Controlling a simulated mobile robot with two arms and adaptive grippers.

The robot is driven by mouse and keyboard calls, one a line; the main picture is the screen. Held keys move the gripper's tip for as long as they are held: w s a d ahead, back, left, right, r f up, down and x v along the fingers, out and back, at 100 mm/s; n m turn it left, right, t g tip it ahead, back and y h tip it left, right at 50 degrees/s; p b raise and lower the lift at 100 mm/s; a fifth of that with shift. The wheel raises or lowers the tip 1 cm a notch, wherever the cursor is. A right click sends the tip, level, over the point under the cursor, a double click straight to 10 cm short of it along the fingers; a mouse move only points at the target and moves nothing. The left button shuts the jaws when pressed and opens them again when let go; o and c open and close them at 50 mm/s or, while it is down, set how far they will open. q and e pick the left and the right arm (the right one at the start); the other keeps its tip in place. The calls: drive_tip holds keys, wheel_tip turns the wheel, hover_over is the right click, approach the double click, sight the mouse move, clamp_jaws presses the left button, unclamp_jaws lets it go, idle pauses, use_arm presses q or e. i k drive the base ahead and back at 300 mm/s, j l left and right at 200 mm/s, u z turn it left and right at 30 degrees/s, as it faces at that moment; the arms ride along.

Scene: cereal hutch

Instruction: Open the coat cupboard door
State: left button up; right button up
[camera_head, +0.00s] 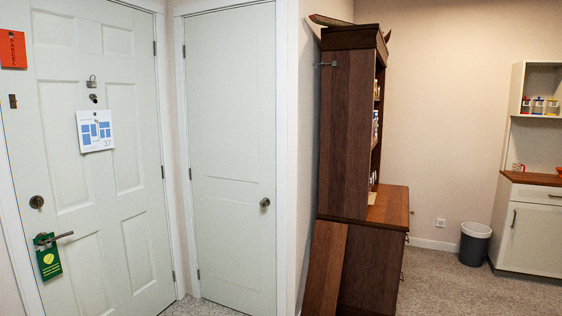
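A plain pale door (233,145) with two panels stands shut in the middle left of the head view; it looks like the coat cupboard door. Its round metal knob (265,202) is on the right side, and its hinges show along the left edge. Neither of my grippers is in view, so nothing is seen touching the door or the knob.
A six-panel door (100,150) with a lever handle (62,236) and green hanger is at left. A wall edge stands right of the cupboard door. Beyond it are a dark wooden hutch (345,140), a leaning board (324,270), a grey bin (474,244) and open carpet (450,285).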

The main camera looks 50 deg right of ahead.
sight(229, 55)
drive_tip(key=z, duration=1.35)
drive_tip(key=i+l+z, duration=0.2)
drive_tip(key=i, duration=0.15)
drive_tip(key=i+l+z, duration=0.1)
drive_tip(key=i+z, duration=0.3)
drive_tip(key=i, duration=1.05)
drive_tip(key=i+j+u, duration=0.1)
drive_tip(key=i+u, duration=0.95)
drive_tip(key=i+j+z, duration=0.4)
drive_tip(key=i+j, duration=0.65)
